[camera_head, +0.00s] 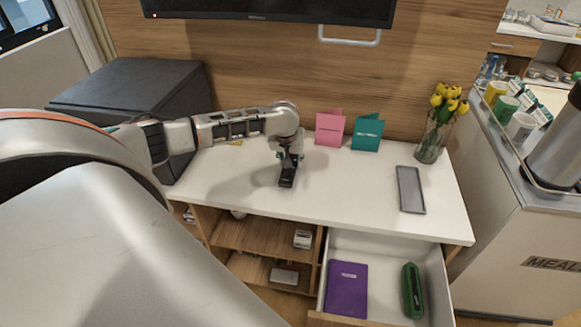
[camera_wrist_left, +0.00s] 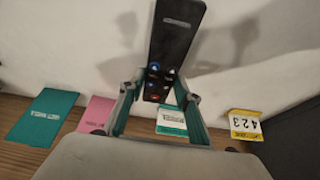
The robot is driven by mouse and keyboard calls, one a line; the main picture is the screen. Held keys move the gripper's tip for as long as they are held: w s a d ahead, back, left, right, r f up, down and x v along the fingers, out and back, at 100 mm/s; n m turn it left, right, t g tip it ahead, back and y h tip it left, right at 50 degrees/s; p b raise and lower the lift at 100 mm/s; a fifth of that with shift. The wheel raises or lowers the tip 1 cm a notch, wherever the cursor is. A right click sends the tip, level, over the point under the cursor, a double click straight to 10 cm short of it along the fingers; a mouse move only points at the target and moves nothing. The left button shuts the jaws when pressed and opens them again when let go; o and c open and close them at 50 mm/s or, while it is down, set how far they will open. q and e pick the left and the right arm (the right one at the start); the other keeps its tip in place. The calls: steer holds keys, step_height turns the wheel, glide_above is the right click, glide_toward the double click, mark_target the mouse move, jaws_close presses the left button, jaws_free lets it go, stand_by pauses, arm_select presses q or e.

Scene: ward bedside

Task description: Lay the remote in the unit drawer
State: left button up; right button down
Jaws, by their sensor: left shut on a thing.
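The remote (camera_head: 287,177) is dark and slim, over the middle of the white tabletop. My left gripper (camera_head: 289,160) is shut on one end of it. In the left wrist view the remote (camera_wrist_left: 174,40) sticks out between the fingers of the left gripper (camera_wrist_left: 160,92), with its coloured buttons close to the fingers. I cannot tell if it touches the tabletop. The unit drawer (camera_head: 408,244) is open below the front right of the top. A purple book (camera_head: 347,287) and a green case (camera_head: 412,291) lie in it, with a gap between them. My right gripper is not in view.
A pink card (camera_head: 329,128) and a teal card (camera_head: 367,133) stand at the back of the unit top (camera_head: 340,190). A grey tray (camera_head: 410,189) and a glass vase with yellow tulips (camera_head: 435,135) are at the right. A dark box (camera_head: 130,90) stands at the left.

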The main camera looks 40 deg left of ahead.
arm_select(q)
step_height(320, 180, down, 3)
steer(key=shift+r, duration=0.1)
steer(key=o, duration=1.3)
